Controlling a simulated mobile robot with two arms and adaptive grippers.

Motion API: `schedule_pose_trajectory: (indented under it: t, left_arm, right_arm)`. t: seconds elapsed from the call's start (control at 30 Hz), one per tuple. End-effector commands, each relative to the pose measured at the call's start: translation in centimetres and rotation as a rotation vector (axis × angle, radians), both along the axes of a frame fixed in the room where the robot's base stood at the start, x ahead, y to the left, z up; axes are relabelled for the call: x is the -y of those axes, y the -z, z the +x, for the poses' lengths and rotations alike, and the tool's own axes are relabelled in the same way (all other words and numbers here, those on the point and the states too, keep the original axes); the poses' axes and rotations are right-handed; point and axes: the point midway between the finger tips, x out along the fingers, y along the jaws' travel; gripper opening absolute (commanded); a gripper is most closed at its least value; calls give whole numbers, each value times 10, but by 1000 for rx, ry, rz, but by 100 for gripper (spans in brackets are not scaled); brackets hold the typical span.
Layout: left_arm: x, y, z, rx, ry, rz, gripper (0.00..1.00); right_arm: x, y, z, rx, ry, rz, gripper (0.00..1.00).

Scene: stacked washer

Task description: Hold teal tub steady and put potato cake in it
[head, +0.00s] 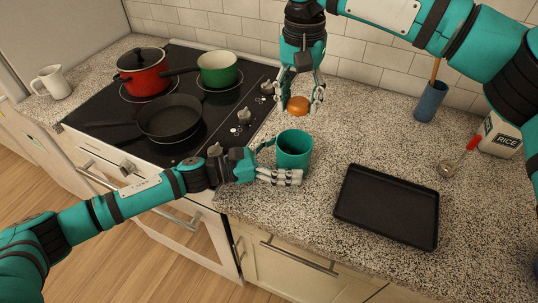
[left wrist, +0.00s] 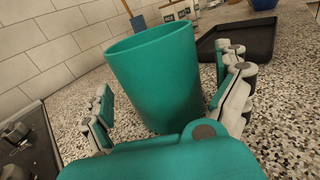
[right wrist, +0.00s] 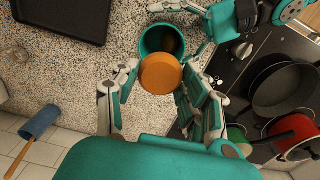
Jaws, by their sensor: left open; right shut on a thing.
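The teal tub (head: 294,149) stands upright on the speckled counter, just right of the stove. My left gripper (head: 270,163) is open beside it; in the left wrist view the tub (left wrist: 157,75) sits between the spread fingers. The potato cake (head: 298,105) is a round orange-brown disc held by my right gripper (head: 301,100), behind the tub in the head view. In the right wrist view the potato cake (right wrist: 160,73) is at the fingertips and overlaps the near rim of the tub (right wrist: 178,30).
A black baking tray (head: 388,206) lies on the counter to the right. The stove carries a black pan (head: 170,118), a red pot (head: 142,72) and a green pot (head: 217,70). A blue utensil cup (head: 430,101), a ladle (head: 459,158) and a rice bag (head: 500,135) are at right.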

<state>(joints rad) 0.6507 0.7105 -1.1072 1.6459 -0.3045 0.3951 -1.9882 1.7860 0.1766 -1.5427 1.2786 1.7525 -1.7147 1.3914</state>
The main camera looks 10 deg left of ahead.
Motion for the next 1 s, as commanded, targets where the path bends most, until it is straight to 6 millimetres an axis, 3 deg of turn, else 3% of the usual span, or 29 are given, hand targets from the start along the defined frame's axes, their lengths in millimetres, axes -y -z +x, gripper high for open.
schedule_pose_trajectory:
  t: [0.2,0.5,0.93,1.0]
  left_arm:
    - [15,0,6,-2,-1,-1,100]
    - [16,0,7,-2,-1,0,100]
    - [16,0,7,-2,-1,0,44]
    - [16,0,7,-2,-1,0,42]
  right_arm:
    - [0,0,0,0,0,0,14]
    - [0,0,0,0,0,0,14]
    - [0,0,0,0,0,0,14]
    - [0,0,0,0,0,0,14]
